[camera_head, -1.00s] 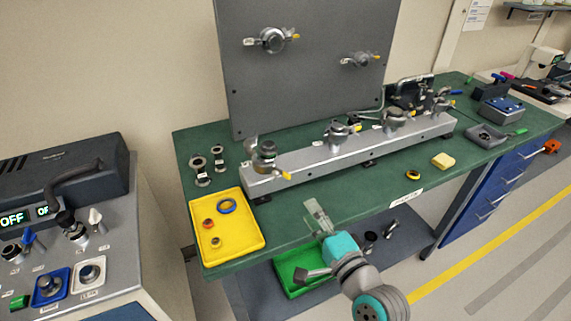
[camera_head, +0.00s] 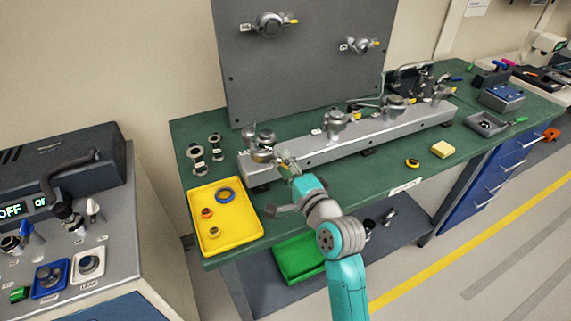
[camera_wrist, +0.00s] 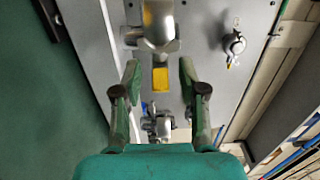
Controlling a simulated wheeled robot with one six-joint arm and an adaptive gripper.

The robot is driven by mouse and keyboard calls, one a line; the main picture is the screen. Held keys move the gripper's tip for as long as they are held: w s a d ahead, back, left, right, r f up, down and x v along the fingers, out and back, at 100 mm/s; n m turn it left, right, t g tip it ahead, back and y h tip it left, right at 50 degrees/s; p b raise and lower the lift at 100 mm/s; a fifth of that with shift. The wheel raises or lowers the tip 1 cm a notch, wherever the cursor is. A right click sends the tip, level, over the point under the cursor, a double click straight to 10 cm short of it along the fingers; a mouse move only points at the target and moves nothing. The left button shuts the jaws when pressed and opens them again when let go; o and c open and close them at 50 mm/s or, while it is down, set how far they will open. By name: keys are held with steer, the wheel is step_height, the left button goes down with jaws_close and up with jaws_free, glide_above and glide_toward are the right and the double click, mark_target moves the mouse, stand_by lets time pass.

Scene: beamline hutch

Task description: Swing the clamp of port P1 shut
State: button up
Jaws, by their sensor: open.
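The leftmost port clamp (camera_head: 260,143) sits at the near left end of the grey rail; its port label is not readable. My gripper (camera_head: 285,162) is right beside it on the front side, hiding part of it. In the wrist view the metal clamp body (camera_wrist: 159,28) shows at the top, with its yellow lever tip (camera_wrist: 160,79) pointing down between my fingers. My gripper (camera_wrist: 159,85) is open, one finger on each side of the yellow tip, with gaps visible. Contact with the clamp cannot be told.
The grey rail (camera_head: 300,153) carries more clamped ports (camera_head: 338,122) to the right. A yellow tray (camera_head: 225,235) with rings lies at the bench's left front. A grey upright panel (camera_head: 300,80) with two ports stands behind.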

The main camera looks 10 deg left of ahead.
steer(key=shift+w+a, duration=0.1)
steer(key=shift+w, duration=0.05)
steer(key=shift+c, duration=0.3)
jaws_close()
steer(key=shift+w+d+n+g+y, duration=0.25)
steer(key=shift+w+n+g+y, duration=0.95)
steer(key=shift+w+n+g, duration=0.75)
steer(key=shift+w+d+n+g+y, duration=0.2)
steer(key=shift+w+n+g+y, duration=1.1)
steer(key=shift+g, duration=1.2)
steer(key=shift+w+d+n+g+y, duration=0.25)
steer(key=shift+w+n+g+y, duration=0.85)
steer(key=shift+w+n+g, duration=0.9)
steer(key=shift+s+g, duration=0.3)
steer(key=shift+g, duration=0.15)
